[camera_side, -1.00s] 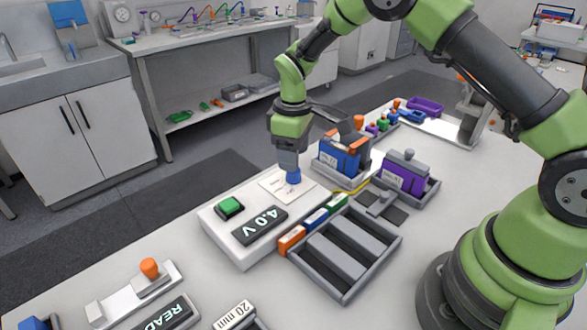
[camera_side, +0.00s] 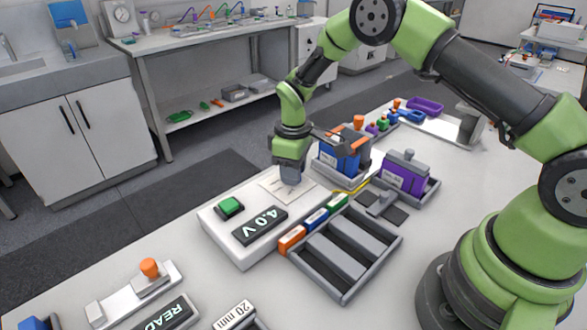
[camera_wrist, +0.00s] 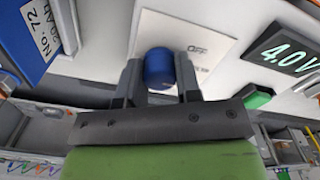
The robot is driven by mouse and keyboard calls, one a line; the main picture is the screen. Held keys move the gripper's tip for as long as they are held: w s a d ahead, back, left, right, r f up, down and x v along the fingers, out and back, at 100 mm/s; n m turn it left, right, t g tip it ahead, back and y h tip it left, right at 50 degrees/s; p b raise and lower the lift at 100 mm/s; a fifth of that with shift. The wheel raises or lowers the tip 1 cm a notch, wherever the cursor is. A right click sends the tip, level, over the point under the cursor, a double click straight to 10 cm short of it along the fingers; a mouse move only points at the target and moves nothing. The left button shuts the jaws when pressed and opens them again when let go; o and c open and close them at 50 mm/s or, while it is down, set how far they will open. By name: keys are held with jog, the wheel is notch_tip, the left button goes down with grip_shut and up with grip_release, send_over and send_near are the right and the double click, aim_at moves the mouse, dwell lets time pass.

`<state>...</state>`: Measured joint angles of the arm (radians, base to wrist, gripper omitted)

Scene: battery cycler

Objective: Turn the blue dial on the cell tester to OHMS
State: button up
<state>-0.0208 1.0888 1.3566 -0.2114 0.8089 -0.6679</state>
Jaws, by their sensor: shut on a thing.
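The cell tester (camera_side: 229,245) is a white box with a green button (camera_side: 229,206), a display (camera_side: 260,227) reading "4.0 V" and a pale dial plate (camera_side: 270,187). The blue dial (camera_wrist: 160,68) shows in the wrist view, between the two fingers of my gripper (camera_wrist: 160,80). My gripper (camera_side: 289,180) is down at the dial plate and shut on the dial, which it hides in the side view. The word OFF (camera_wrist: 197,49) is readable on the plate beside the dial. Other plate labels are blurred or hidden, and the dial's pointer is not visible.
A blue battery block (camera_side: 338,160) in a holder stands close behind my gripper. A purple block (camera_side: 403,178) sits in a tray to the right. A grey rack (camera_side: 349,293) and small orange, blue and green blocks (camera_side: 317,219) lie in front of these.

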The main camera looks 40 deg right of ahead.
jog(key=m, duration=0.4)
jog(key=shift+m, duration=1.9)
jog(key=o, duration=0.9)
notch_tip(320, 180, up, 10)
